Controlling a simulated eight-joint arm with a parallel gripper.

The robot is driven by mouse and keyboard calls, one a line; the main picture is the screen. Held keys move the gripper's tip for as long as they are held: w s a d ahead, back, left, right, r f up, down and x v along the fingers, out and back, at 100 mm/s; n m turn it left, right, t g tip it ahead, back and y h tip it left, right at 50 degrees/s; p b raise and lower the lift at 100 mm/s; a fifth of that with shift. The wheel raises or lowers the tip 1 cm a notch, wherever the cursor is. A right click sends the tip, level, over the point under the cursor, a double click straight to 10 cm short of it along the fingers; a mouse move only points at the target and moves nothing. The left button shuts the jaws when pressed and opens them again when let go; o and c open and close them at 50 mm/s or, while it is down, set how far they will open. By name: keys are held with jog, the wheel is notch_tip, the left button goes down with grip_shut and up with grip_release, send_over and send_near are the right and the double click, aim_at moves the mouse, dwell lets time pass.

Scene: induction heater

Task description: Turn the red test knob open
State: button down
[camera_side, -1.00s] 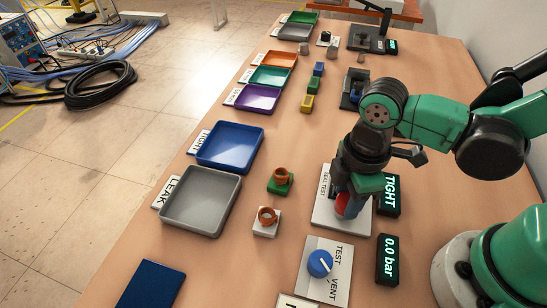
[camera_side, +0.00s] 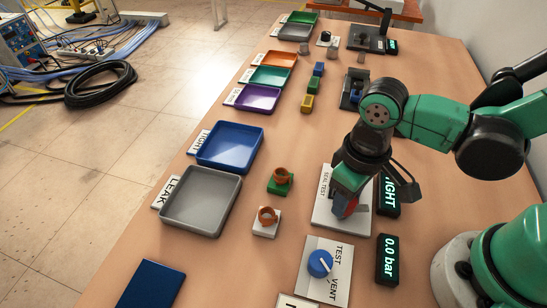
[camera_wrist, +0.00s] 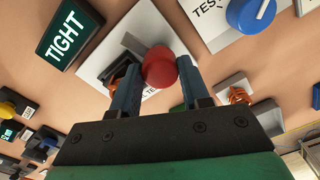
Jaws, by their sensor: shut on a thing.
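The red test knob (camera_wrist: 159,67) is a round red knob on the white seal test plate (camera_side: 328,212). In the wrist view it sits between the two blue fingers of my gripper (camera_wrist: 160,84), which is shut on it. In the side view the red knob (camera_side: 345,207) shows only in part under my gripper (camera_side: 342,200). A display reading TIGHT (camera_wrist: 67,34) stands beside the plate; my arm covers part of it in the side view.
A blue knob (camera_side: 320,263) on a TEST/VENT plate and a 0.0 bar display (camera_side: 387,260) are nearby. Orange rings sit on a green block (camera_side: 280,186) and a white block (camera_side: 265,228). Blue (camera_side: 228,148) and grey (camera_side: 199,202) trays lie left.

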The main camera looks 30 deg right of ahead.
jog(key=shift+m, duration=1.5)
jog(key=shift+c, duration=2.1)
grip_release()
jog(key=shift+r, duration=2.8)
jog(key=shift+d, duration=0.1)
